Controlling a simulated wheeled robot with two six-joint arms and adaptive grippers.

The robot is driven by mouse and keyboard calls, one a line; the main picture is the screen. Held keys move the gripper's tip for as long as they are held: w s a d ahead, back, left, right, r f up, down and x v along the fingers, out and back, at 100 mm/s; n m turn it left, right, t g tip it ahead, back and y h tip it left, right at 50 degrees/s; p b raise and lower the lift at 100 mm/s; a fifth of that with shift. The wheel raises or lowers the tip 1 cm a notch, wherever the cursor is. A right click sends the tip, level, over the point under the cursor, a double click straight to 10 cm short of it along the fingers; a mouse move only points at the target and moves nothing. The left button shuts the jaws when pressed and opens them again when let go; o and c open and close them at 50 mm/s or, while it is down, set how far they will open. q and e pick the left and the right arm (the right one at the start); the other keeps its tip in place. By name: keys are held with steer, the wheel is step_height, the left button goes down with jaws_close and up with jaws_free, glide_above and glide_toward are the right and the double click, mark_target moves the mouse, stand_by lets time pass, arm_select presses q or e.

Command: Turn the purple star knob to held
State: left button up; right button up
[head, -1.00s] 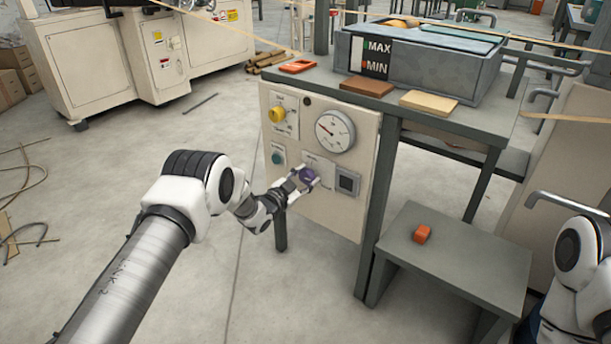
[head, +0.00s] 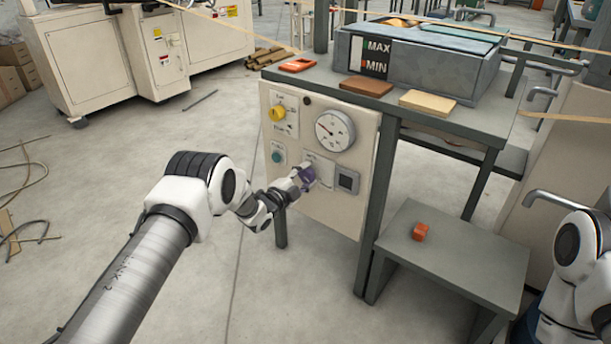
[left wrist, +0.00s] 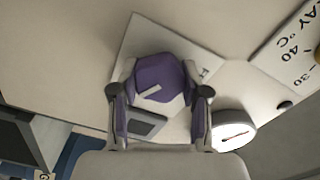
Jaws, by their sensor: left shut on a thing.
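The purple star knob (left wrist: 158,82) sits on a pale plate on the cream control panel (head: 335,215). It has a light pointer line on its face. In the head view the knob (head: 307,174) is partly covered by my left gripper. My left gripper (left wrist: 160,100) is shut on the knob, one finger on each side of it. The plate's lettering is mostly hidden or too small to read. My right gripper is not in view; only part of my right arm shows at the right edge.
The panel also carries a yellow knob (head: 277,113), a round gauge (head: 335,130), a teal button (head: 277,157) and a dark square switch (head: 347,181).

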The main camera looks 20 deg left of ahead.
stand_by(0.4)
arm_select(q)
steer(key=o, duration=1.1)
steer(key=shift+o, duration=0.2)
steer(key=v, duration=1.2)
